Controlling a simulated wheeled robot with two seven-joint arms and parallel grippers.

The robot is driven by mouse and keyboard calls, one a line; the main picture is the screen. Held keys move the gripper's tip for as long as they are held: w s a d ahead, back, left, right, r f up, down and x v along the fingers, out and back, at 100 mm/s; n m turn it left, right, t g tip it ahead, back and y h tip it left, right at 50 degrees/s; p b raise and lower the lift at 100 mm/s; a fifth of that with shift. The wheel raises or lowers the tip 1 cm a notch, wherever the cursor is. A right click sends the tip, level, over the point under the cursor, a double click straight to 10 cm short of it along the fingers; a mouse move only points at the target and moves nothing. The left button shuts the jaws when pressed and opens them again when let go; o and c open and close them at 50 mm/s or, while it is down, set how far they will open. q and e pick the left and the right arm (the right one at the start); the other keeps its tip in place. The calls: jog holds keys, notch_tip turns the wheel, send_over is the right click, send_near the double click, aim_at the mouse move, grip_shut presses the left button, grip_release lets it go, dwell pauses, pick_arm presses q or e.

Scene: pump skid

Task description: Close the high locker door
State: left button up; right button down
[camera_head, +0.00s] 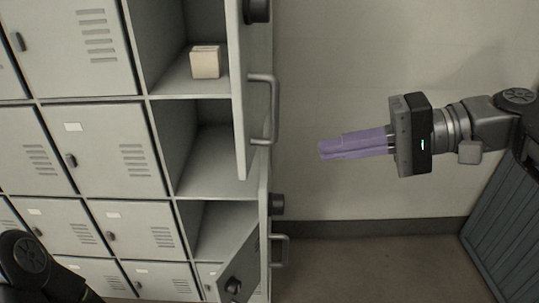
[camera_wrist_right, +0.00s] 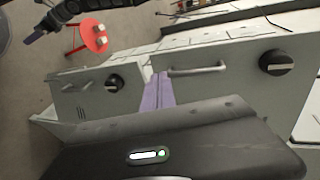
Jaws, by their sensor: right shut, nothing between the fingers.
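The high locker door (camera_head: 237,90) stands swung open, nearly edge-on in the head view, with a bar handle (camera_head: 265,110) and a dark knob (camera_head: 258,10). In the right wrist view its handle (camera_wrist_right: 197,70) and knob (camera_wrist_right: 277,62) face the camera. My right gripper (camera_head: 322,150) is shut and empty, with purple fingers pointing left. It is to the right of the door, apart from the handle in the head view. My left gripper seems to show as a purple tip (camera_wrist_right: 35,35) in the right wrist view; its jaws are too small to judge.
A lower door (camera_head: 264,240) is also open, with its own knob and handle. A small door (camera_head: 240,270) hangs ajar below. A pale box (camera_head: 205,62) sits in an open compartment. A grey-blue ribbed unit (camera_head: 510,220) stands at right. A red stool (camera_wrist_right: 88,37) shows in the wrist view.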

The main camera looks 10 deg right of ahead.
aim_at(248, 156)
jog(key=x, duration=0.3)
jog(key=p+x, duration=0.1)
jog(key=x, duration=0.3)
jog(key=r+p+x, duration=0.1)
jog(key=x, duration=0.2)
jog(key=shift+w+a, duration=0.15)
jog(key=shift+a, duration=0.2)
jog(key=shift+a, duration=0.1)
